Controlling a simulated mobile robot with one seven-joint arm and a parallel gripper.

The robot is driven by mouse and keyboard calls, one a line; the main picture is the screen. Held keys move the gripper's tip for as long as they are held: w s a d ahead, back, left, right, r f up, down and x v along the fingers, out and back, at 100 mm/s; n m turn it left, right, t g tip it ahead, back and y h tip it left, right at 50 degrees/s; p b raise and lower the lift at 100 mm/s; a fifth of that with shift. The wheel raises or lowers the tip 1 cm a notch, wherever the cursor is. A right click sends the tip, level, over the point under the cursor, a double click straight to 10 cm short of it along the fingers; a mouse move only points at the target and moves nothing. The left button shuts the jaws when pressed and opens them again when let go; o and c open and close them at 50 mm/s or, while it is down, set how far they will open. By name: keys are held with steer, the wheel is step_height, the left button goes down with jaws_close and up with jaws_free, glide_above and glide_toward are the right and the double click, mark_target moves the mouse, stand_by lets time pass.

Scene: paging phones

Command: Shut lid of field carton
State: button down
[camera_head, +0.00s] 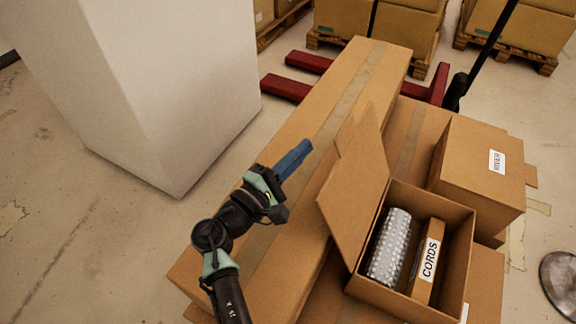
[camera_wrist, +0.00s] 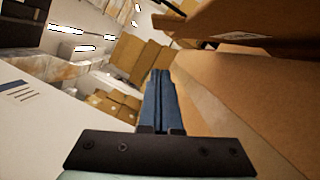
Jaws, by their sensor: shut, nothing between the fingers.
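The field carton (camera_head: 456,238) stands open at the lower right in the head view. Its lid (camera_head: 357,182) is raised and tilts back to the left, away from the opening. Inside lie a bubble-wrapped roll (camera_head: 390,247) and a small box labelled CORDS (camera_head: 428,262). My gripper (camera_head: 305,148) is shut and empty, to the left of the lid and apart from it, above a long carton. In the wrist view my gripper's blue fingers (camera_wrist: 160,80) are pressed together. A brown cardboard edge (camera_wrist: 215,25), likely the lid, shows at upper right there.
The long carton (camera_head: 345,80) lies under my arm. A closed box (camera_head: 475,165) with a label stands behind the field carton. A white block (camera_head: 150,80) rises at the left. A red pallet jack (camera_head: 290,88) and loaded pallets (camera_head: 405,25) are at the back.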

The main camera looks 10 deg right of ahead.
steer(key=shift+w+d+r+p, duration=0.1)
steer(key=shift+d+r, duration=0.25)
steer(key=shift+d, duration=0.55)
steer(key=shift+w+d+r+p, duration=0.15)
steer(key=shift+d+r, duration=0.2)
steer(key=shift+d, duration=0.55)
steer(key=shift+s+d+r+p, duration=0.1)
steer(key=shift+d+r, duration=0.25)
steer(key=shift+d, duration=0.55)
